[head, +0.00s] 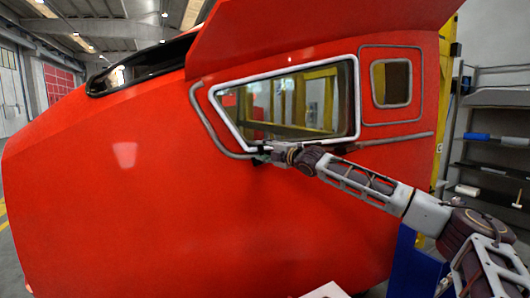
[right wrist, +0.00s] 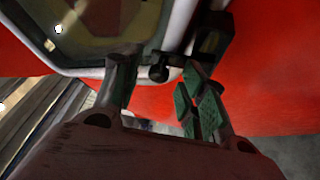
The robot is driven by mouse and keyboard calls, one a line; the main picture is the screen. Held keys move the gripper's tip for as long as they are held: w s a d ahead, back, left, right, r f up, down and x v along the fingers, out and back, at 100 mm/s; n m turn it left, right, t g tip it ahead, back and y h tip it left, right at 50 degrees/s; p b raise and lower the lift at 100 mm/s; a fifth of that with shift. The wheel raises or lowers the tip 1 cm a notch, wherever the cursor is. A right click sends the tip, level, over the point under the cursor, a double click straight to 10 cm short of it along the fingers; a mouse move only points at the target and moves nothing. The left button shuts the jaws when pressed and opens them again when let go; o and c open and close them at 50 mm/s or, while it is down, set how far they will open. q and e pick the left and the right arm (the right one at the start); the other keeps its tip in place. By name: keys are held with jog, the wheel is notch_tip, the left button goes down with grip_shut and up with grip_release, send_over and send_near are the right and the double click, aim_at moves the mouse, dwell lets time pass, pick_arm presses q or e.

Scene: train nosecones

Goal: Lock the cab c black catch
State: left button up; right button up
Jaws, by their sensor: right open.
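The red train cab (head: 110,200) fills most of the head view. Its side window (head: 352,95) has a light frame. My right gripper (head: 265,150) is at the lower left of this frame. In the right wrist view the black catch (right wrist: 207,42) sits by the pale window frame, with a dark round knob (right wrist: 158,73) at its lower left. In the head view the gripper mostly hides the catch. My left gripper is not in view.
A grey rail (head: 205,122) bends around the window's left side, close to my right gripper. A smaller window (head: 391,83) is to the right. Grey shelves (head: 490,140) and a yellow post stand behind my right arm. The cab's front below the window is clear.

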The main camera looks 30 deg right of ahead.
jog(key=s+d, duration=0.2)
jog(key=s, duration=1)
dwell(0.6)
dwell(0.5)
jog(key=shift+f, duration=0.1)
